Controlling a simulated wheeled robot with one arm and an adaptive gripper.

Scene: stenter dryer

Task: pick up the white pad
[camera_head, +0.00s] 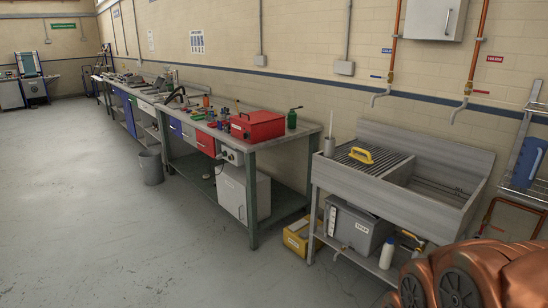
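I cannot make out a white pad anywhere in the head view. An object with a yellow handle (361,155) lies on the ribbed drainboard of the metal sink (343,179); I cannot tell what is under its handle. My gripper is not in view. Copper-coloured rounded parts at the lower right look like my own arm and hide the floor there.
A long workbench (280,140) with a red toolbox (257,126) and a green bottle (292,118) runs along the wall. A bin (151,167) stands left. The left floor is clear.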

